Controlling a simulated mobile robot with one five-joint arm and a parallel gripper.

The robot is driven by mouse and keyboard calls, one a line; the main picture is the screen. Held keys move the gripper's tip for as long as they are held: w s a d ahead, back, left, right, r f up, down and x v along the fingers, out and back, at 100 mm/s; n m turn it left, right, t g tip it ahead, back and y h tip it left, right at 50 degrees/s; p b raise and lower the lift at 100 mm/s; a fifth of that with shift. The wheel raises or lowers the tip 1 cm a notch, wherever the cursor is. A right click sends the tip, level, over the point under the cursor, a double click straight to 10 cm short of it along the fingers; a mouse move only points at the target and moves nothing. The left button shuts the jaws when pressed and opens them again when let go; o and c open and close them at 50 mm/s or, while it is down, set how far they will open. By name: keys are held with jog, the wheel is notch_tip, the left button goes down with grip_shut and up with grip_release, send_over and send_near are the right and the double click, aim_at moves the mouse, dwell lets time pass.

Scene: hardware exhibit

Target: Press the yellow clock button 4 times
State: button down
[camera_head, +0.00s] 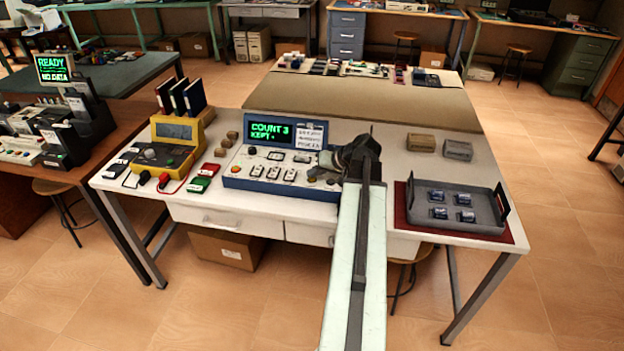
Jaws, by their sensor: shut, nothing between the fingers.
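The blue console (270,187) stands on the white table, with a lit green display (270,131) reading "COUNT 3" and a second line that looks like "KEPT" and an unclear mark. A small orange-yellow round button (252,151) shows at the left of its panel; I cannot tell whether it is the clock button. My gripper (329,160) is shut and empty, over the right end of the console. It and my arm hide part of the panel there, and I cannot tell whether its tip touches anything.
A yellow meter (174,133) with red and black leads stands left of the console. Red and green blocks (203,178) lie between them. A dark tray (482,199) with several small parts sits on the right. Two grey-brown blocks (458,150) lie behind the tray.

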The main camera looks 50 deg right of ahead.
aim_at(314, 179)
jog(key=shift+f, duration=0.25)
dwell(0.4)
jog(key=shift+r+p, duration=0.75)
jog(key=shift+r, duration=0.2)
notch_tip(314, 179, up, 5)
jog(key=p, duration=0.5)
jog(key=shift+w+a, duration=0.1)
dwell(0.3)
